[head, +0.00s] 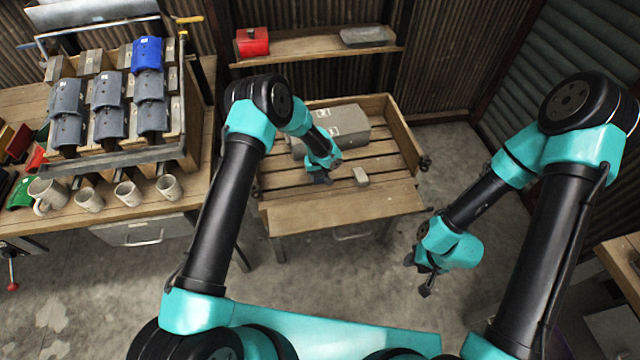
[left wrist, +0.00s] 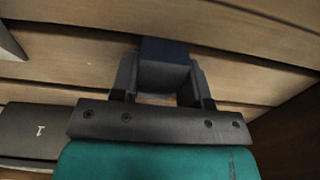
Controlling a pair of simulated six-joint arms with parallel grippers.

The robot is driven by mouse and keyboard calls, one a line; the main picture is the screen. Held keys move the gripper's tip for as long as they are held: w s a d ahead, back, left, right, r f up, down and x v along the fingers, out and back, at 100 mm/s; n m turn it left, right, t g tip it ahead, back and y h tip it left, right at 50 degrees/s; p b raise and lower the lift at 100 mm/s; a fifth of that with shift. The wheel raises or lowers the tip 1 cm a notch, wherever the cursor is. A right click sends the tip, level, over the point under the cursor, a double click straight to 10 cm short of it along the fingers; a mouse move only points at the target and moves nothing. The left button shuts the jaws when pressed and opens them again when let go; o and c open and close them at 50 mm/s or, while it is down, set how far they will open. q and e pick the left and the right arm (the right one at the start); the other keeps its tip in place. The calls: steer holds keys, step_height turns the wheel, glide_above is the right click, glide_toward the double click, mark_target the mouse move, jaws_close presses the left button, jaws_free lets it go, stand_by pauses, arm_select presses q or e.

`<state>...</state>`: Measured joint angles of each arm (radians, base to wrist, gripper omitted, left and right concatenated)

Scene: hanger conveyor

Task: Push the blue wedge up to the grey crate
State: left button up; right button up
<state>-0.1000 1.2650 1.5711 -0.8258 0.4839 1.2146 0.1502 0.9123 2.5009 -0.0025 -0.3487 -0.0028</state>
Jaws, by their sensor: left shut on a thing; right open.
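The blue wedge (left wrist: 165,65) shows in the left wrist view as a dark navy block between my left fingers. My left gripper (head: 322,178) is shut on it, low over the slatted wooden bench top; whether the wedge touches the slats is unclear. In the head view the gripper mostly hides the wedge. The grey crate (head: 345,122) lies on the bench behind my left gripper, partly covered by my left arm. What seems to be its side shows at lower left in the left wrist view (left wrist: 32,130). My right gripper (head: 419,275) is open and empty, right of the bench.
The bench (head: 395,195) has raised wooden sides at back and right. A shelf behind holds a red box (head: 252,41) and a grey slab (head: 367,36). Mugs (head: 128,193) stand on the left table.

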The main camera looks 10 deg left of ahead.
arm_select(q)
steer(key=shift+w+a, duration=0.3)
steer(key=shift+w, duration=0.5)
steer(key=shift+w+a, duration=0.25)
steer(key=shift+w, duration=0.55)
steer(key=shift+w+a, duration=0.3)
steer(key=shift+w, duration=0.5)
steer(key=o, duration=0.9)
step_height(320, 180, up, 17)
steer(key=shift+r, duration=0.2)
stand_by(0.9)
